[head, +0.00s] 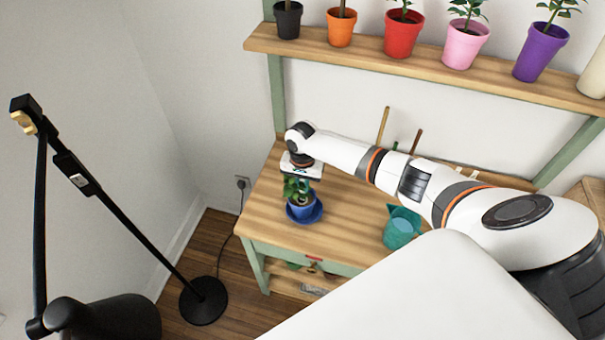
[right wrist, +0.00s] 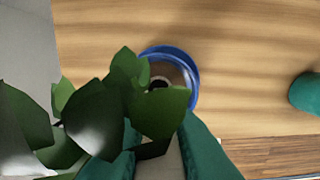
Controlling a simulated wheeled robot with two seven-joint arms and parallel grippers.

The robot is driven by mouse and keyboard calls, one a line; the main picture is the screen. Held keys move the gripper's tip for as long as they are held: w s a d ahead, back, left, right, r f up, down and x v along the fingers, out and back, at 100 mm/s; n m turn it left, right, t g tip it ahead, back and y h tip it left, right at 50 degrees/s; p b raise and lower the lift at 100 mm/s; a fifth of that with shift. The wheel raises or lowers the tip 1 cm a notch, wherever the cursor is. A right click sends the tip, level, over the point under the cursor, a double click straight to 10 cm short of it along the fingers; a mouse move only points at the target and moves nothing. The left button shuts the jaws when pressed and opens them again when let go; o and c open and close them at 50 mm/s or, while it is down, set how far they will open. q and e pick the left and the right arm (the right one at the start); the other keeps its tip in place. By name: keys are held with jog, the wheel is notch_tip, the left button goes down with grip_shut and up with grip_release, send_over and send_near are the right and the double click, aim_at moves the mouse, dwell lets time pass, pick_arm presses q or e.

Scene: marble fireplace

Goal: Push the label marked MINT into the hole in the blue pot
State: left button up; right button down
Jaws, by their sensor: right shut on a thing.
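The blue pot (head: 301,209) stands on a blue saucer (head: 318,212) near the left front of the wooden bench, with a leafy plant (head: 291,187) over it. In the right wrist view, a blue rim (right wrist: 190,66) surrounds soil with a dark round hole (right wrist: 158,83); leaves (right wrist: 90,115) cover the left part. My right gripper (head: 300,178) is above the pot, pointing down. In the wrist view its teal fingers are shut on a pale strip, the label (right wrist: 170,162), short of the hole. No lettering is readable. My left gripper is not in view.
Several potted plants line the shelf (head: 370,56) above. A black floor lamp (head: 120,220) stands left. The bench between pot and can is clear.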

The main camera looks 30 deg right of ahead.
jog(key=shift+f, duration=0.7)
dwell(1.1)
jog(key=c, duration=1.3)
grip_release()
jog(key=shift+a, duration=0.1)
jog(key=shift+r, duration=0.15)
jog(key=shift+r+p, duration=1.25)
jog(key=shift+p, duration=0.1)
jog(key=shift+r+p, duration=0.3)
jog(key=shift+r, duration=0.85)
